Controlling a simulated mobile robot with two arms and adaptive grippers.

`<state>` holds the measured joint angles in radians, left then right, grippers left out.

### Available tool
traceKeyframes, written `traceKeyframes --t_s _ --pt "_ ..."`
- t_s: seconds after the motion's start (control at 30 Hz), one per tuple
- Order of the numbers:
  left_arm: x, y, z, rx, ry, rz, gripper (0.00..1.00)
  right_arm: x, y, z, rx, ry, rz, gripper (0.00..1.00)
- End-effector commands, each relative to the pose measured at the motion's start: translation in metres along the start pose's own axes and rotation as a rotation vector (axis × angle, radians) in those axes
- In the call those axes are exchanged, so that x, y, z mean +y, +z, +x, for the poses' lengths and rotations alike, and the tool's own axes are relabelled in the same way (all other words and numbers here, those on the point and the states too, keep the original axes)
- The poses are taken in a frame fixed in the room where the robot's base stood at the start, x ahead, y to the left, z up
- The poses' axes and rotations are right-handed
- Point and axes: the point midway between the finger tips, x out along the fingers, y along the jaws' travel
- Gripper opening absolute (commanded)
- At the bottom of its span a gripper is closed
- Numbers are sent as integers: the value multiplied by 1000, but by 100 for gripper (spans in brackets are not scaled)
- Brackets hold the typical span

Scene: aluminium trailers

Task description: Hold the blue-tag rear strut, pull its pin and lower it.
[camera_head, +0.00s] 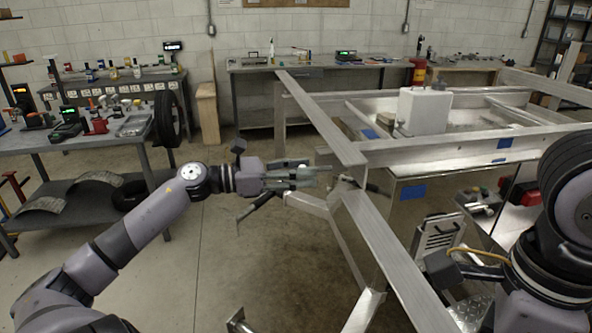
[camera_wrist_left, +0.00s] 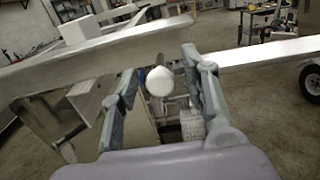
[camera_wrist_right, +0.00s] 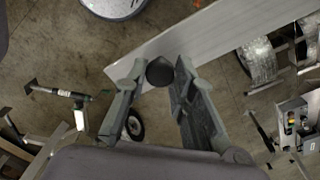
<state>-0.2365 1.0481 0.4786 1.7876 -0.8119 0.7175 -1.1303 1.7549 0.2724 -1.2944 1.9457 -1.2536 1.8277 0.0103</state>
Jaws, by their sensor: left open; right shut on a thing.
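Blue tags show on the aluminium trailer frame in the head view: one on the near panel (camera_head: 412,192), one on a rail (camera_head: 370,134) and one on the right rail (camera_head: 505,143). I cannot tell which marks the rear strut. My left gripper (camera_head: 316,173) is open beside the frame's near corner. In the left wrist view a pale round-ended part (camera_wrist_left: 160,82) lies between its spread fingers, not clearly touching them. My right gripper (camera_wrist_right: 160,66) is shut on a black round knob (camera_wrist_right: 159,73) at the edge of a flat metal beam (camera_wrist_right: 215,40). The pin is not clearly visible.
A sloping metal beam (camera_head: 385,250) runs between my arms. A bench with tools (camera_head: 95,130) stands left, with a tyre (camera_head: 167,118) at its end. Another bench (camera_head: 300,66) lines the back wall. Concrete floor (camera_head: 190,270) is clear at front left.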

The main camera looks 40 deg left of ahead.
Motion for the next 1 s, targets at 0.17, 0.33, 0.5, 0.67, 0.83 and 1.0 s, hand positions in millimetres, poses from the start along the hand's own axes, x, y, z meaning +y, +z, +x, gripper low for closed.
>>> traceKeyframes --t_s 0.17,0.33,0.5,0.67,0.83,1.0 --pt "0 -1 -11 0 1 -3 42 0 0 -1 -2 -1 1 0" --pt "1 -1 -42 -2 4 -5 42 0 0 -1 -3 -1 1 0" --pt "1 -1 -79 -2 5 -3 42 0 0 -1 -3 -1 1 0" --pt "1 0 -106 -1 4 -1 42 0 0 -1 -3 -1 1 0" --pt "0 0 -119 0 2 -1 42 0 0 -1 -3 -1 1 0" --pt "0 0 -121 0 1 -1 42 0 0 -1 -3 -1 1 0"
